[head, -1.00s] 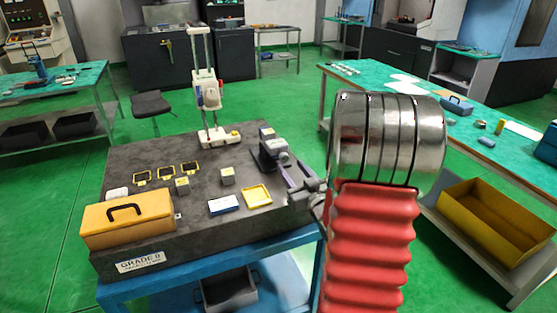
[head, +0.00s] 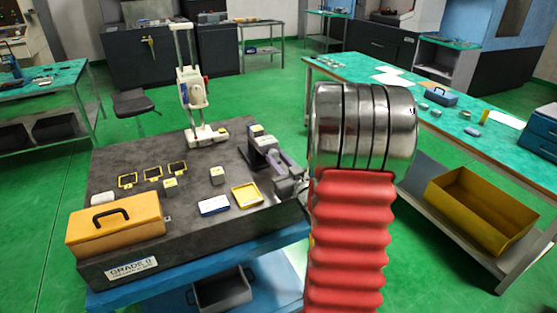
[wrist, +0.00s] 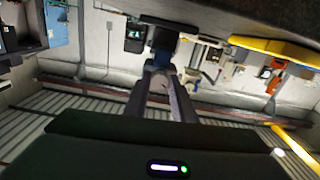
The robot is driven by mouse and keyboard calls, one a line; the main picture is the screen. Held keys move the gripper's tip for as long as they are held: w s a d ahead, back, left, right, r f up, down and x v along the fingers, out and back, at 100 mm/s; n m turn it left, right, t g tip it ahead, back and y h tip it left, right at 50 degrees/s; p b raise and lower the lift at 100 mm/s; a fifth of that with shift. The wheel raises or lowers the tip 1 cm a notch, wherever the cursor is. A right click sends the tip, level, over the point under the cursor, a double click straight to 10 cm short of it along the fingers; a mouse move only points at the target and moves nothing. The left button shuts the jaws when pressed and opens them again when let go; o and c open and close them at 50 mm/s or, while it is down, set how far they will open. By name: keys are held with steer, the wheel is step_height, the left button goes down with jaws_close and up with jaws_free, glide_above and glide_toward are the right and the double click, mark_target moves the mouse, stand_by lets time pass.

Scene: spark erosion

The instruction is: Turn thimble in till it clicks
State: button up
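A dark grey device (head: 262,142), which seems to hold the thimble, stands at the right edge of the granite plate in the head view. The thimble itself is too small to make out. My gripper (head: 281,162) reaches in from the right, its fingertips right at the device; I cannot tell whether they touch it. In the wrist view my gripper's two grey fingers (wrist: 166,76) point at a dark blue block (wrist: 166,44) under a dark overhanging edge. Whether they are closed on anything is unclear.
The granite plate (head: 125,215) carries an orange toolbox (head: 115,225), a white height stand (head: 193,95), small blocks, yellow frames and a yellow tray (head: 246,195). A green-topped bench (head: 350,75) and a yellow bin (head: 480,215) stand to the right. Green floor lies between.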

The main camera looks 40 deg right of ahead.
steer(key=c, duration=0.5)
steer(key=shift+o, duration=0.2)
steer(key=shift+n, duration=0.5)
steer(key=o, duration=1.1)
steer(key=shift+c, duration=0.2)
steer(key=shift+s, duration=0.1)
